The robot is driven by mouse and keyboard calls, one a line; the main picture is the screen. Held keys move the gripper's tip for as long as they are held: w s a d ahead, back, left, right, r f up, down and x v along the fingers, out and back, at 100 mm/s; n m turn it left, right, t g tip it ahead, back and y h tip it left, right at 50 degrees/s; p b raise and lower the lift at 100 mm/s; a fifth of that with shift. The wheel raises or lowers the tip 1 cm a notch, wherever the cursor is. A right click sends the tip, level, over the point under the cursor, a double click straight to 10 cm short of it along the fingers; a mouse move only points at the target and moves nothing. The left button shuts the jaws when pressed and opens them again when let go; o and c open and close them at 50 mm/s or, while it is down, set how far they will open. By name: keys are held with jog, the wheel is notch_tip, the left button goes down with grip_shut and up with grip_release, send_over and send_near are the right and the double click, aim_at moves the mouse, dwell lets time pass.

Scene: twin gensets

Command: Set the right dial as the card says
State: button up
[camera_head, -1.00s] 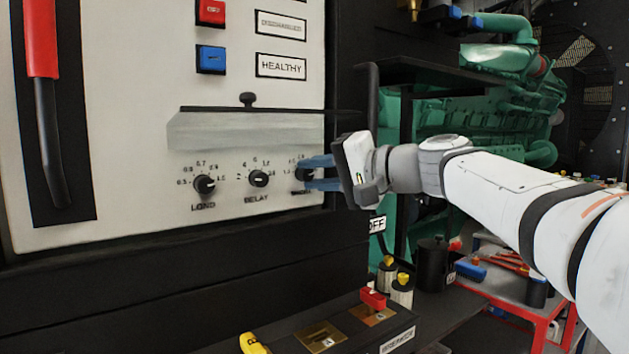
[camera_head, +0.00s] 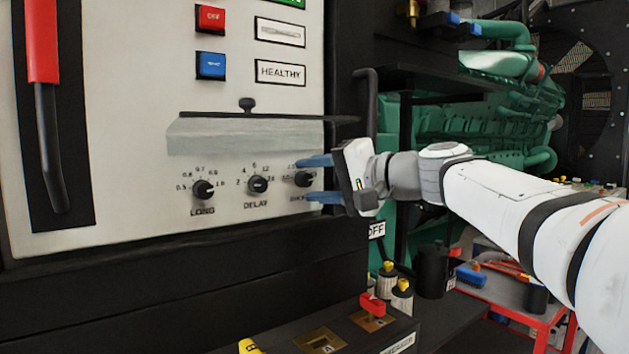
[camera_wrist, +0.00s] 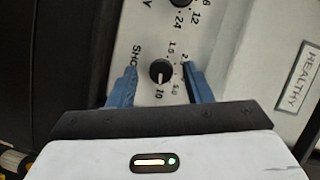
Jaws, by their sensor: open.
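The right dial (camera_head: 303,179) is a small black knob at the right end of a row of three on the white panel, partly hidden by my gripper in the head view. In the wrist view the same dial (camera_wrist: 160,71) shows scale numbers around it, including 1.5, 5.0 and 10, and a label starting "SHO". Its pointer is too small to read surely. My gripper (camera_head: 320,179) is open, its two blue fingers above and below the dial, with gaps on both sides in the wrist view (camera_wrist: 158,84). I cannot make out a card.
The LONG dial (camera_head: 203,190) and DELAY dial (camera_head: 257,185) sit to the left. A grey translucent cover (camera_head: 240,135) with a black knob is above the dials. A black vertical handle (camera_head: 372,110) stands close behind my gripper. A black box with switches (camera_head: 345,330) is below.

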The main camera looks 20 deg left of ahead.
jog(key=v, duration=0.8)
jog(key=shift+a, duration=0.1)
